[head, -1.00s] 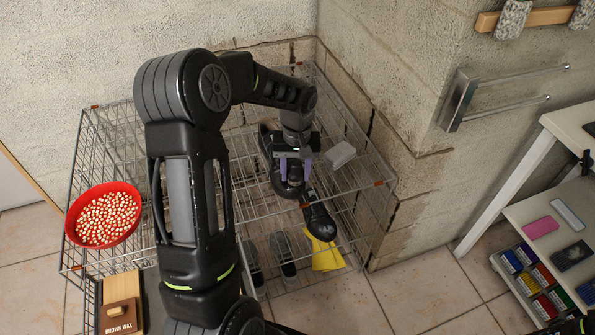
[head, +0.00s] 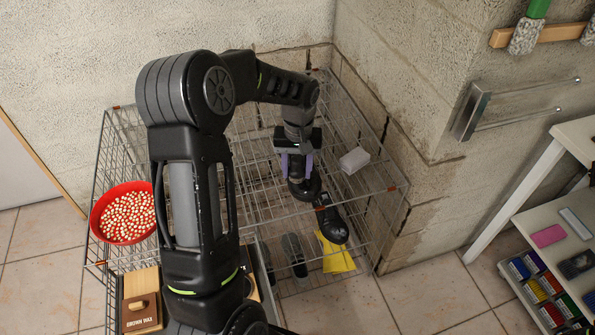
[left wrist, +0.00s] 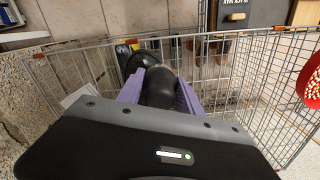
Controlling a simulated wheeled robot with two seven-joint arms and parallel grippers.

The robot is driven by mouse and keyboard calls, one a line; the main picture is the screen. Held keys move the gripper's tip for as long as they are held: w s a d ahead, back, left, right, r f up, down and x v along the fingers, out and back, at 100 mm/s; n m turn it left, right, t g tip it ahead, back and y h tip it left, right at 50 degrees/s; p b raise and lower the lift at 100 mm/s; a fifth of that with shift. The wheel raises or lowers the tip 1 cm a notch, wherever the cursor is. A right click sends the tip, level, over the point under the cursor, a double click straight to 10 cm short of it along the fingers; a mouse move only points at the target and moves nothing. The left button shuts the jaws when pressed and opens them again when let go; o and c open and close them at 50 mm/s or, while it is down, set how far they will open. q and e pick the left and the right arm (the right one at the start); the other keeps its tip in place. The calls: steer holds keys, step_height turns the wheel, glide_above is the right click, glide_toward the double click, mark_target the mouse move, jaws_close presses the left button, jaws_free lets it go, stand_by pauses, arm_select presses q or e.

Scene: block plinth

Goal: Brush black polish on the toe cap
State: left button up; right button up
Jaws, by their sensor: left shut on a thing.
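My left gripper (head: 299,172) reaches down over the wire rack with its purple fingers. It is shut on a black, rounded, shoe-like thing (head: 305,190); in the left wrist view this glossy black form (left wrist: 159,88) sits between the fingers. Its full shape is hidden by the gripper. A second black shoe (head: 331,225) lies just right of and in front of it, toe toward the rack's front edge; a dark rounded toe also shows in the left wrist view (left wrist: 139,62). No polish brush shows clearly. My right gripper is not in view.
A wire rack (head: 365,195) stands against the wall. A yellow cloth (head: 336,256) lies below.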

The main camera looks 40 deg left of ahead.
mark_target(298, 159)
arm_select(q)
steer(key=shift+r+p, duration=0.9)
steer(key=shift+r, duration=0.75)
